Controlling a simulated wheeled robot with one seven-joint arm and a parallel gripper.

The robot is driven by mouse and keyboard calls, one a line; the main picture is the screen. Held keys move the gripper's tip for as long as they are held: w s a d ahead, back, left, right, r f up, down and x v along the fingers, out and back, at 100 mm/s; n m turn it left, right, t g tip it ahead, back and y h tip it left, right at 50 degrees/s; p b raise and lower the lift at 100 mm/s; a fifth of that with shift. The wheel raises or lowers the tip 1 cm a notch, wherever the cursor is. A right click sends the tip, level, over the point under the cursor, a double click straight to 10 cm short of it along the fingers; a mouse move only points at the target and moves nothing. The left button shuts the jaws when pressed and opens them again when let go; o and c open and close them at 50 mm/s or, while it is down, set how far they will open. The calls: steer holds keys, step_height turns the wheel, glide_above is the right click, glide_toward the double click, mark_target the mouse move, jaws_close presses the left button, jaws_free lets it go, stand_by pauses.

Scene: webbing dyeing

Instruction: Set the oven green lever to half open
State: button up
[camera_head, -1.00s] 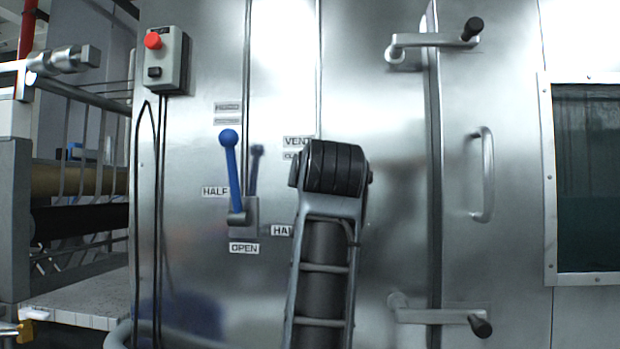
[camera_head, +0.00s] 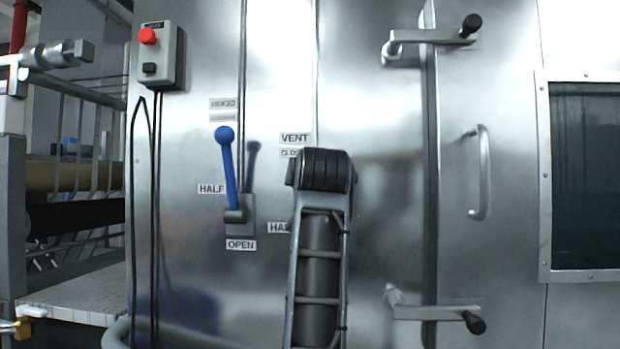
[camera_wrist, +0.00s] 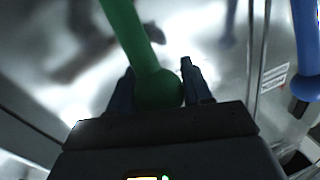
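The green lever (camera_wrist: 128,28) shows in the wrist view, its shaft running up and left from a round green knob (camera_wrist: 159,91). My gripper (camera_wrist: 159,88) has one dark finger on each side of the knob, which fills the gap between them; it looks shut on the knob. In the head view the green lever and the gripper are hidden behind my arm. The oven panel there has a VENT label (camera_head: 295,138) and a partly covered HALF label (camera_head: 279,227) beside my arm.
A blue lever (camera_head: 229,170) stands upright left of my arm, with HALF and OPEN labels; it also shows at the wrist view's right edge (camera_wrist: 306,45). A red-button box (camera_head: 161,56) is upper left. Door latches (camera_head: 430,35) and a handle (camera_head: 482,172) project at right.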

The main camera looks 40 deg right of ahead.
jaws_close()
steer(key=shift+f, duration=0.1)
steer(key=shift+s+a+f+b, duration=0.25)
steer(key=shift+a+f+b, duration=0.1)
steer(key=shift+b, duration=0.45)
steer(key=s+a+f+n+t+h+b, duration=0.1)
steer(key=s+a+f+t+h+b, duration=0.2)
steer(key=b, duration=0.7)
steer(key=s+a+f+t, duration=0.1)
steer(key=s+a+f, duration=0.1)
steer(key=a, duration=0.1)
steer(key=shift+a+t, duration=0.35)
steer(key=shift+t, duration=0.05)
steer(key=shift+s+r, duration=0.15)
